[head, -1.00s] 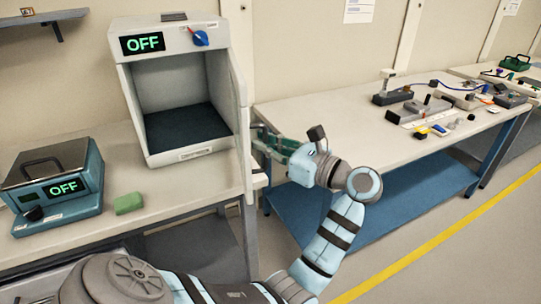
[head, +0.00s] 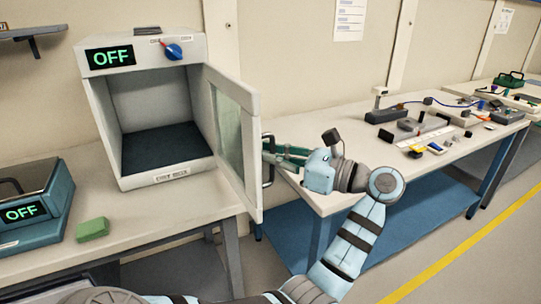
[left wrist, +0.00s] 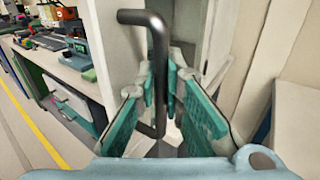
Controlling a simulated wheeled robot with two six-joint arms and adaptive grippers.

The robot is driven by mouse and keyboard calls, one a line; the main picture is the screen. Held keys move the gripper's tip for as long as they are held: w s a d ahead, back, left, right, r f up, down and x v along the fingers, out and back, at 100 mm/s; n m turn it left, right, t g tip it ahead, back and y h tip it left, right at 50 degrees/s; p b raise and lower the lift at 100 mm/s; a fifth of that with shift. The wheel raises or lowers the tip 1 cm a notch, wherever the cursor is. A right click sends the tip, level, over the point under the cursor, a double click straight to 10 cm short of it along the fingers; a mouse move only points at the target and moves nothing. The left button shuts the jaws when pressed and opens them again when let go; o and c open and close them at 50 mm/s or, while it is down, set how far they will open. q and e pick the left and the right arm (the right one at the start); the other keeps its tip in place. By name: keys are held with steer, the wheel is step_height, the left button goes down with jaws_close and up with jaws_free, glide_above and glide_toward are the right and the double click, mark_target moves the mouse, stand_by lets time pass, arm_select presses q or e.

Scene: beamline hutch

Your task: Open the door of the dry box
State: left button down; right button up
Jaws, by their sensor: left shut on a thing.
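The dry box (head: 100,110) stands on the left bench in the head view, a white cabinet with a green OFF display and a blue knob on top. Its door (head: 232,130), white-framed with a clear pane, is swung open on the right side, and the box's empty dark interior shows. My left gripper (head: 268,150) is at the outer face of the door, shut on the dark door handle (head: 270,172). In the left wrist view the black handle (left wrist: 158,70) stands upright between the green fingers (left wrist: 160,90). My right gripper is not in view.
A balance (head: 35,205) with an OFF display and a green block (head: 92,229) sit on the left bench. The right bench (head: 340,180) carries several small instruments. A yellow line (head: 450,255) crosses the floor at the right, where there is open room.

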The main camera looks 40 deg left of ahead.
arm_select(q)
steer(key=c, duration=1.7)
jaws_free()
steer(key=v, duration=1.2)
